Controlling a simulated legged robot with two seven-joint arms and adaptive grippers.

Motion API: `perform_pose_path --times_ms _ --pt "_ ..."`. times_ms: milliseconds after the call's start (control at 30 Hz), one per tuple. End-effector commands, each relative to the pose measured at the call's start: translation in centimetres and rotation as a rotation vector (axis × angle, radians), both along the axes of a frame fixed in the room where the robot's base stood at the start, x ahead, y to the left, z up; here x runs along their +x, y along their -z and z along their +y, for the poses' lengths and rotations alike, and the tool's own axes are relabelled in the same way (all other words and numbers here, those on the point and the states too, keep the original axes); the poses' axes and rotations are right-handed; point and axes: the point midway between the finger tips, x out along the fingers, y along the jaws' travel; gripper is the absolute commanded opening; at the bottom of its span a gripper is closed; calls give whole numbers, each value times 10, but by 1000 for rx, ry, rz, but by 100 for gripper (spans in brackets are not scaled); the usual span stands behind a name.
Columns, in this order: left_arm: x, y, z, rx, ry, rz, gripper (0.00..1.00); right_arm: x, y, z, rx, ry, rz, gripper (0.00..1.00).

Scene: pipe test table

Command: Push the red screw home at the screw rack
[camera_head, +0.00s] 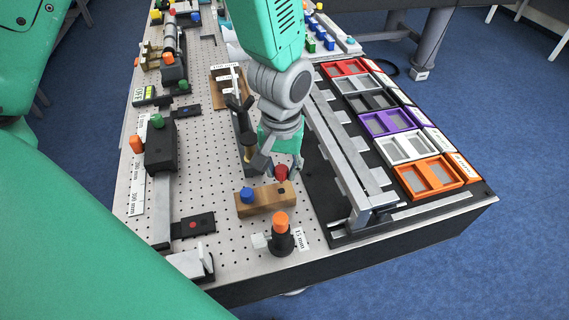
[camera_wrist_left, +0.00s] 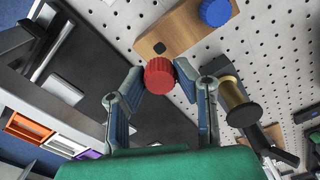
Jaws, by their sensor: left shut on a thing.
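My left gripper (camera_head: 281,165) is shut on the red screw (camera_head: 281,173), just above and behind the wooden screw rack (camera_head: 264,203). In the left wrist view, the ribbed red head (camera_wrist_left: 159,78) sits between the fingertips of the left gripper (camera_wrist_left: 160,72). The rack also shows there (camera_wrist_left: 188,28), with a dark square spot (camera_wrist_left: 160,47) beside the red head. The blue screw (camera_head: 247,194) stands in the rack's left end and also shows in the wrist view (camera_wrist_left: 215,12). The red screw's shank is hidden. My right gripper is not in view.
An orange-topped black post (camera_head: 281,235) stands in front of the rack. A brass spool-like part (camera_wrist_left: 241,103) is close beside the gripper in the wrist view. A grey metal rail (camera_head: 350,175) and coloured trays (camera_head: 429,177) lie to the right.

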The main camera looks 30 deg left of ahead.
Motion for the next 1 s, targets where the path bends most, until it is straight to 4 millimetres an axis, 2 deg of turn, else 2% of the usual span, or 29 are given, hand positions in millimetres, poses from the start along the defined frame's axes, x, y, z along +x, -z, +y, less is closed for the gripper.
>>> perform_pose_path --times_ms 167,1000 --pt "-1 16 -1 2 0 1 0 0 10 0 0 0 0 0" --pt "-2 13 -5 1 0 0 0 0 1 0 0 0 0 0"
